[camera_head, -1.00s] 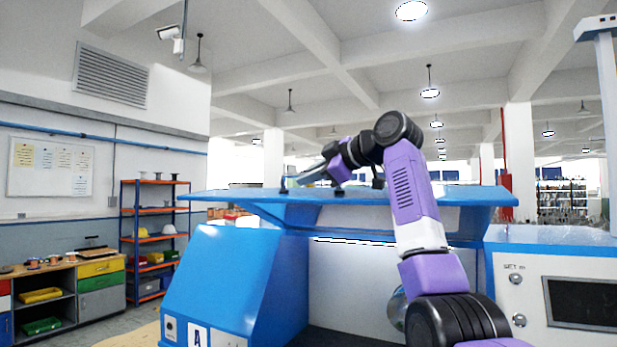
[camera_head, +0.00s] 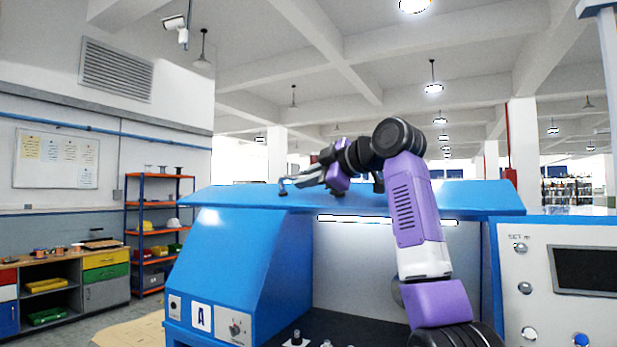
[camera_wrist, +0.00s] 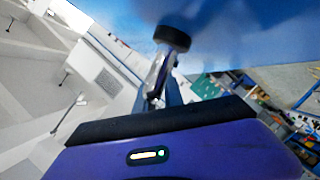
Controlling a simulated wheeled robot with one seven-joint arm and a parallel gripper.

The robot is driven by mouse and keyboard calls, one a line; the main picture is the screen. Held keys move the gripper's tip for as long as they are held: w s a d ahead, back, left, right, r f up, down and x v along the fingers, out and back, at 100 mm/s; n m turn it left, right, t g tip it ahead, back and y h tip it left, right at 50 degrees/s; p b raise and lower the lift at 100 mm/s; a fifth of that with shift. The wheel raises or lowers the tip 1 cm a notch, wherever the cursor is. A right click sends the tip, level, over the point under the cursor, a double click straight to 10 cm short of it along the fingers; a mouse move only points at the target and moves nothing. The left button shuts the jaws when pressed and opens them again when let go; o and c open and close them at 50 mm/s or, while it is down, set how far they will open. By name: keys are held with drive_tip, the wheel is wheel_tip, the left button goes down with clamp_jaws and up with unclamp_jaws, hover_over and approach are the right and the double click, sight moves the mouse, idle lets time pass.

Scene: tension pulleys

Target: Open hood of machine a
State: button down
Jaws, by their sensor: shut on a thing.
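Small dark posts of the handle stand on the hood, one at the left (camera_head: 282,188) and one at the right. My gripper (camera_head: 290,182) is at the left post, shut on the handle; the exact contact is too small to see. In the wrist view, a dark round handle end (camera_wrist: 172,38) shows beside my gripper's metal finger, against the blurred blue hood (camera_wrist: 245,35).
A white control panel (camera_head: 535,300) with a dark screen stands at the right. At the left are an orange-framed shelf (camera_head: 150,235) and a low cabinet with coloured drawers (camera_head: 105,275). Some floor shows between them and the machine.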

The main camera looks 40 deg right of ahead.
sight(307, 199)
drive_tip(key=shift+n, duration=0.3)
drive_tip(key=f+b, duration=0.1)
drive_tip(key=f, duration=0.1)
drive_tip(key=f+b, duration=0.2)
drive_tip(key=f, duration=0.1)
drive_tip(key=shift+s+a+f, duration=0.15)
drive_tip(key=shift+a, duration=0.05)
drive_tip(key=c, duration=1.5)
unclamp_jaws()
drive_tip(key=shift+o, duration=0.2)
drive_tip(key=shift+a, duration=0.1)
drive_tip(key=shift+b+v, duration=0.85)
drive_tip(key=shift+v, duration=3.15)
drive_tip(key=shift+s, duration=0.1)
